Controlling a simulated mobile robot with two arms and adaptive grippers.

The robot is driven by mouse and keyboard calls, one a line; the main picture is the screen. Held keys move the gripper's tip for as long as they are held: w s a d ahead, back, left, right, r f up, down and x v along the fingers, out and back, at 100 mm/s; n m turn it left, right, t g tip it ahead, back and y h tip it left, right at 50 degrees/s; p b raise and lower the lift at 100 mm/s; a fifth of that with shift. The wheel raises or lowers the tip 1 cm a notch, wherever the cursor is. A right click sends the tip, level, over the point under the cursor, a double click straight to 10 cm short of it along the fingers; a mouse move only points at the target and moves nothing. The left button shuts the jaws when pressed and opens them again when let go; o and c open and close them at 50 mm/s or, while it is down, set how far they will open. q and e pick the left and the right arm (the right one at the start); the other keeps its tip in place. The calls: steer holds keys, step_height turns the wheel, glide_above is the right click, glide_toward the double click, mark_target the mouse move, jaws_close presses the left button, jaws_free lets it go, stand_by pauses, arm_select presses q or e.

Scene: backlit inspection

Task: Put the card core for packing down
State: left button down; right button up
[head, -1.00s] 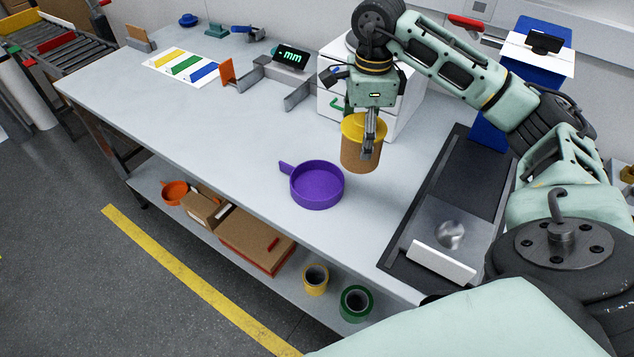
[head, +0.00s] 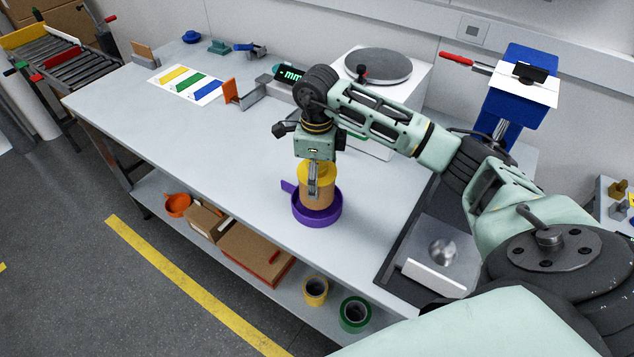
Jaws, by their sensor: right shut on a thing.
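The card core (head: 317,193) is a brown cylinder with a yellow top. My right gripper (head: 314,185) is shut on it from above and holds it upright. The core is over the purple round pan (head: 318,217), and its lower end appears to be inside the pan's rim. I cannot tell whether it touches the pan's floor. The pan stands on the grey bench (head: 220,160), its handle pointing left. My left gripper is not in view.
A white machine (head: 415,90) with a round grey plate stands behind my arm. Tape rolls and boxes (head: 250,245) lie on the lower shelf.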

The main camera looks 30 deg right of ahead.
step_height(320, 180, down, 3)
steer(key=shift+f+p, duration=0.2)
steer(key=shift+p, duration=0.5)
steer(key=shift+f, duration=0.15)
steer(key=shift+f, duration=0.1)
steer(key=o, duration=0.9)
steer(key=shift+f+b, duration=0.1)
steer(key=shift+b, duration=0.2)
steer(key=shift+c, duration=0.2)
steer(key=o, duration=0.5)
steer(key=shift+c, duration=0.2)
steer(key=shift+r, duration=0.2)
